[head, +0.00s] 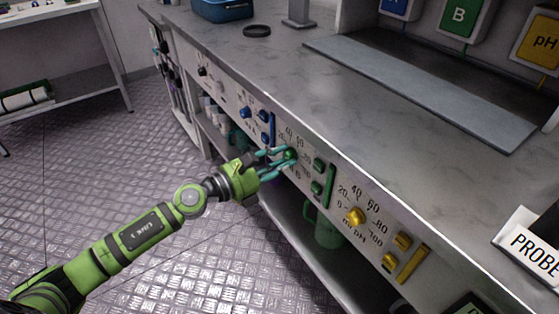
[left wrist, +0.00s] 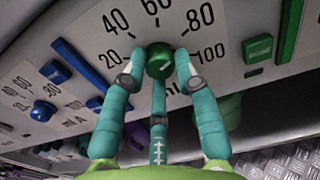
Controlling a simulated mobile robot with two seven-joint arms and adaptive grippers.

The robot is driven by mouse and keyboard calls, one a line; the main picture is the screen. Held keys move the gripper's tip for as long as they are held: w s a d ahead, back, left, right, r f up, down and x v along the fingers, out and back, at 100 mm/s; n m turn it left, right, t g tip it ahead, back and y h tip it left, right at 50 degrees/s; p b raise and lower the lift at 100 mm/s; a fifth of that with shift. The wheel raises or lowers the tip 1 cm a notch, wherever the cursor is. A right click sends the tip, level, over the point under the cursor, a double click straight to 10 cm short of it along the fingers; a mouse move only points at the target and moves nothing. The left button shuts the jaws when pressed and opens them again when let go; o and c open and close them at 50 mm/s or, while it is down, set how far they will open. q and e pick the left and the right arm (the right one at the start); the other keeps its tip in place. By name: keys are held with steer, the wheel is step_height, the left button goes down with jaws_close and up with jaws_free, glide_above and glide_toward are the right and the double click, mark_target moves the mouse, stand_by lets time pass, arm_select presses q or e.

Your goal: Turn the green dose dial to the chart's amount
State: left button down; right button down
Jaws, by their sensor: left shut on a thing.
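The green dose dial (left wrist: 160,62) sits on the bench's front panel, below a printed scale running from 20 to 100 in the left wrist view. It also shows in the head view (head: 290,154), partly covered by fingers. My left gripper (head: 284,158) is shut on the dial, with teal fingers on its left and right sides and a third finger below, as the left wrist view (left wrist: 160,75) shows. I cannot make out a pointer mark on the dial. The chart with the amount cannot be identified in these frames. My right gripper is not in view.
Beside the dial are green buttons (head: 318,165) and a green bar (head: 329,186). A yellow dial (head: 355,216) is to the right, blue controls (head: 246,112) to the left. A green jug (head: 328,230) stands on the shelf below. The bench top (head: 330,105) is mostly clear.

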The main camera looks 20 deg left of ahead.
arm_select(q)
steer(key=shift+r, duration=0.15)
stand_by(0.3)
steer(key=c, duration=0.9)
jaws_free()
steer(key=shift+c, duration=0.2)
steer(key=v, duration=1.2)
steer(key=shift+w, duration=0.1)
